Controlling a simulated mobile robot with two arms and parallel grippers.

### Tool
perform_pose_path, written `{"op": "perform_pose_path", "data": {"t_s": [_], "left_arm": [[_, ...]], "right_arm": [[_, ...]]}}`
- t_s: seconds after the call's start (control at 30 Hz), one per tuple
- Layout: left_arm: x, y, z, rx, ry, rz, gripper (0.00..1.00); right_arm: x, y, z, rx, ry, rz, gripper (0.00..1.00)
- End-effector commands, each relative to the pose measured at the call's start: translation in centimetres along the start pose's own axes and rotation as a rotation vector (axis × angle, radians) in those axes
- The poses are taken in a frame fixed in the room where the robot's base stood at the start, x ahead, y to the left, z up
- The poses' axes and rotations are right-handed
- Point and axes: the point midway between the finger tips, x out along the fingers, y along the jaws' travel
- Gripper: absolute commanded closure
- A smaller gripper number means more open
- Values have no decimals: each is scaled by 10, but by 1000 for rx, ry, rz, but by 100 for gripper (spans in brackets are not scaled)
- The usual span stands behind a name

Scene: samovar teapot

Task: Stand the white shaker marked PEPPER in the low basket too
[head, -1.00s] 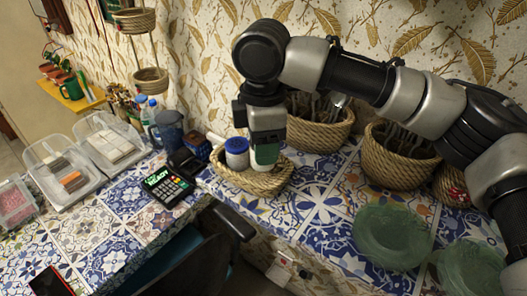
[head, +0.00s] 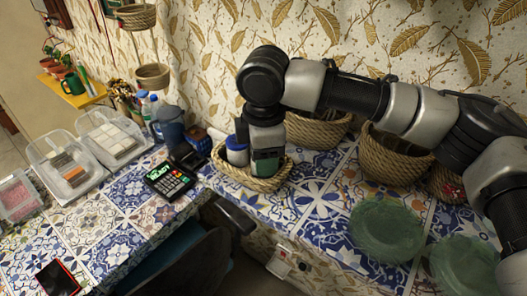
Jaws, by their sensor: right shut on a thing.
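The low woven basket (head: 228,178) stands on the blue-and-white tiled counter. A white shaker with a blue lid (head: 237,153) stands in its left part. My right gripper (head: 266,158) points down over the basket's right part and is shut on a shaker with a green top (head: 266,168). The held shaker is down inside the rim line. Its lower body is hidden, so I cannot tell whether it touches the basket floor. No PEPPER marking is readable. My left gripper is not in view.
Tall woven baskets (head: 390,160) stand along the wall behind my right arm. Green glass plates (head: 387,230) lie at the right of the counter. A card terminal (head: 170,181) and a blue jug (head: 170,125) are left of the low basket. Free tiles lie between basket and plates.

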Motion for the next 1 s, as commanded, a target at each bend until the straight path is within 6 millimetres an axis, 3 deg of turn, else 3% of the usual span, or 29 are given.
{"op": "perform_pose_path", "data": {"t_s": [0.03,0.1,0.67,0.77,1.0], "left_arm": [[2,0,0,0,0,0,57],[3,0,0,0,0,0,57],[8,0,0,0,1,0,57],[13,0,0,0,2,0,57],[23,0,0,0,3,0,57]], "right_arm": [[13,-4,0,-4,-10,-22,49],[14,-4,0,-5,-10,-22,41],[10,-5,-1,-8,-9,-23,41],[-3,-4,-1,-8,-9,-21,41],[-61,-2,-2,-5,-6,-15,41]]}}
